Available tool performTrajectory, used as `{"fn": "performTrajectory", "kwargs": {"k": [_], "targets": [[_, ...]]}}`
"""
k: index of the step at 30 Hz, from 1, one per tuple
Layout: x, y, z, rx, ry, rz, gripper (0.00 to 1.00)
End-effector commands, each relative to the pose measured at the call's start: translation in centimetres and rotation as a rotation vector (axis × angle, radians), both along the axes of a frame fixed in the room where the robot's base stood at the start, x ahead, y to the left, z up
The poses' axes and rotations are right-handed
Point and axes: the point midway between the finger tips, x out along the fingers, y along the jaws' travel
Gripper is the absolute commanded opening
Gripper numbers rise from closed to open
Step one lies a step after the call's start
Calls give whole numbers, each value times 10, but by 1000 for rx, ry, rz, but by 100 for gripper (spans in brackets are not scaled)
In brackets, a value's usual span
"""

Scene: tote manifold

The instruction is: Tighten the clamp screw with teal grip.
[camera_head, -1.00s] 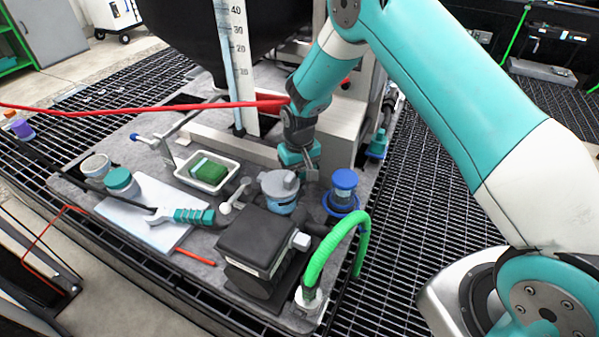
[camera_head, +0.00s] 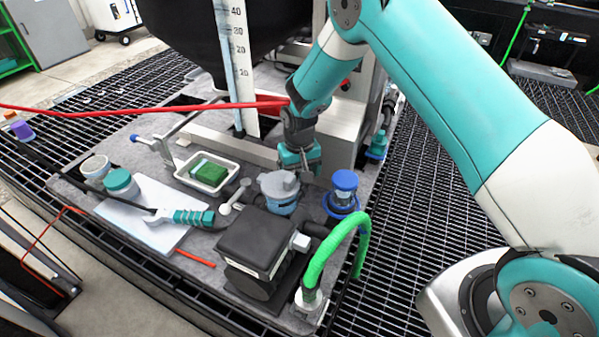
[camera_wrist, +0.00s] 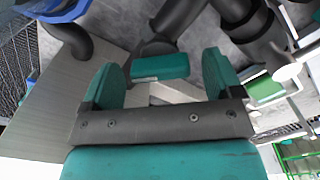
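My gripper (camera_head: 303,168) points down in the head view, just behind the grey-lidded round housing (camera_head: 280,188). In the wrist view my gripper (camera_wrist: 160,80) has its two teal fingers spread wide. A teal bar-shaped grip (camera_wrist: 160,66), which looks like that of the clamp screw, lies crosswise between the fingers. A small gap shows at each end of it, so the fingers do not appear to touch it. Its depth relative to the fingertips is hard to judge. In the head view the clamp screw is hidden by my gripper and the housing.
A blue-capped clear filter (camera_head: 343,187) stands close to the right. A white tray with a green pad (camera_head: 208,172) is at the left. A teal-gripped hose handle (camera_head: 194,217), black pump box (camera_head: 254,245) and green hose (camera_head: 327,247) are in front. A red hose (camera_head: 150,108) crosses behind.

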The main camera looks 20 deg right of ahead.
Motion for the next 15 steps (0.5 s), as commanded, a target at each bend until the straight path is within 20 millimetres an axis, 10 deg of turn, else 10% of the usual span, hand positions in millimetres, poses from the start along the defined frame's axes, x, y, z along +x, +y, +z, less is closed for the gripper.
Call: {"fn": "performTrajectory", "kwargs": {"k": [8,15], "targets": [[0,0,3,0,0,1,85],[1,0,43,1,-4,1,85]]}}
